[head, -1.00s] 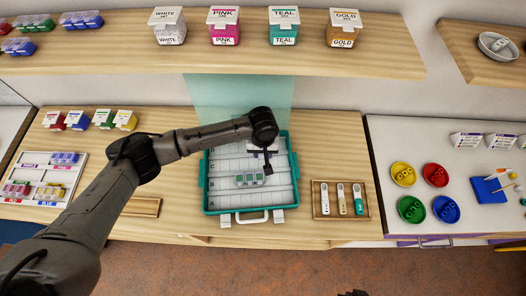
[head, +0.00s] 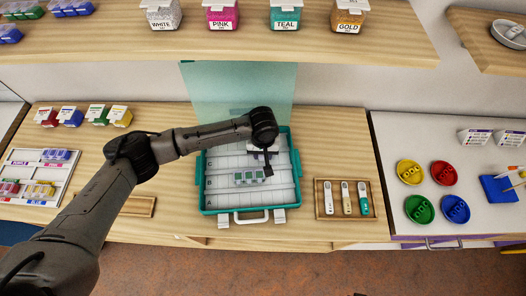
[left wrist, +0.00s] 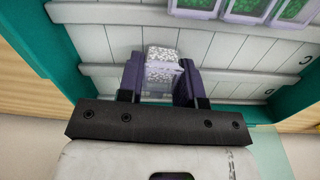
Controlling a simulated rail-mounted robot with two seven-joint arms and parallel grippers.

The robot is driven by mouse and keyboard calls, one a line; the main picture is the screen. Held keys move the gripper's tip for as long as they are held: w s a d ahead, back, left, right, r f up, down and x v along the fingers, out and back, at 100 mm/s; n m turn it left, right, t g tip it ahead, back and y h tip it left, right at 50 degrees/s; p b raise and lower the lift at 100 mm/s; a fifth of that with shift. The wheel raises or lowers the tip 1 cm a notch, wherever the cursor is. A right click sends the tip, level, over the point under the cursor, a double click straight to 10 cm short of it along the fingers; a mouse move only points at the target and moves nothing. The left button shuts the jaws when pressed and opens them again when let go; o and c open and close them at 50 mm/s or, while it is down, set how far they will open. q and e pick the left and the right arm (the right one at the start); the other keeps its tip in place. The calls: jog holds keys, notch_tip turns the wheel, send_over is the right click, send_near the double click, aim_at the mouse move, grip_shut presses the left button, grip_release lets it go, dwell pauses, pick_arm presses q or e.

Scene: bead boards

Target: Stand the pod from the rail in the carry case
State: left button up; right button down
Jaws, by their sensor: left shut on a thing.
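The teal carry case (head: 205,196) lies open on the bench, with slatted rows marked by letters. My left gripper (left wrist: 160,80) is over the case and shut on a clear pod (left wrist: 162,68) of white-silver beads. The pod sits between the two fingers, in a row beyond the one with the green pods; I cannot tell whether it touches the case floor. In the head view my left gripper (head: 264,160) mostly hides it. Pods with green beads (head: 252,177) stand in the middle row; they also show in the left wrist view (left wrist: 245,8). My right gripper is not in view.
A wooden tray (head: 320,214) with several tools stands right of the case. Small coloured boxes (head: 70,116) and a white tray of pods (head: 62,180) are at left. Labelled bead tubs line the shelf (head: 200,46) above. Coloured dishes (head: 420,208) sit on the right table.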

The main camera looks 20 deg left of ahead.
pick_arm(q)
jog(key=shift+a+f, duration=0.1)
jog(key=shift+f, duration=0.55)
